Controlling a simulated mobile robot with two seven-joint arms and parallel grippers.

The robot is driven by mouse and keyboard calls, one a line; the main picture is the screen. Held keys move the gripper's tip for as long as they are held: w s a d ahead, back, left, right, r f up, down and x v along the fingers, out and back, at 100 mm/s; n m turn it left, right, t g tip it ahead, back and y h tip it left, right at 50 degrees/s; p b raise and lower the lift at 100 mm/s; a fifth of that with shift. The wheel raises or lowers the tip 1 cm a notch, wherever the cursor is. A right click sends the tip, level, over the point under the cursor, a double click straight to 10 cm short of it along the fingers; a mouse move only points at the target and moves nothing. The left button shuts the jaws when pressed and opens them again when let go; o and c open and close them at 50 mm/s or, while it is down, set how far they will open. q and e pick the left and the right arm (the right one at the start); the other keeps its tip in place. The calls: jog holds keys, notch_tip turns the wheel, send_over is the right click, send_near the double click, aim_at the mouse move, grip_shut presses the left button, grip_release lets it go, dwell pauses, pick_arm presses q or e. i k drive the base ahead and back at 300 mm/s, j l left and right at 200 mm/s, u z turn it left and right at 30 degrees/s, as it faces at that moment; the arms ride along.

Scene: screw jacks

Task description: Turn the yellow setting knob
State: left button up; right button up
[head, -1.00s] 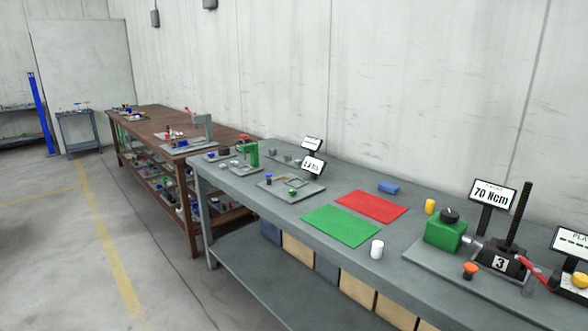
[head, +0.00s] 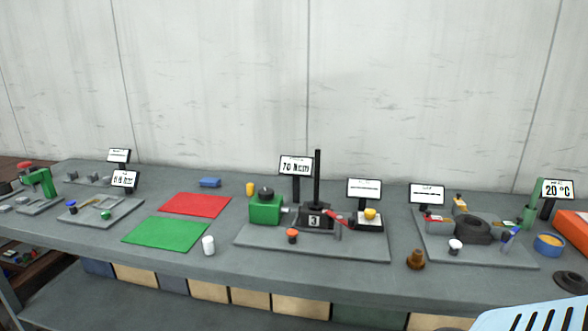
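A yellow knob (head: 370,213) sits on a small black base in front of a display, at the right end of a grey plate (head: 270,243). On the same plate stand a green box with a black dial (head: 266,208), a black jack marked 3 (head: 315,215) with a tall dark screw, a red lever (head: 334,217) and an orange-topped knob (head: 292,235). A screen behind it reads 70 Ncm (head: 296,166). Neither of my grippers shows in the head view.
Green mat (head: 166,234) and red mat (head: 196,205) lie left, with a white cylinder (head: 208,245) nearby. Right stand a brown piece (head: 416,260), a plate with a black ring (head: 473,230), and a 20 °C display (head: 557,189). A pale blue slotted part (head: 535,316) fills the lower right corner.

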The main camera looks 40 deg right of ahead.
aim_at(369, 214)
jog(key=l+z, duration=0.3)
jog(key=l, duration=0.35)
jog(key=l+z, duration=0.3)
jog(key=l, duration=0.4)
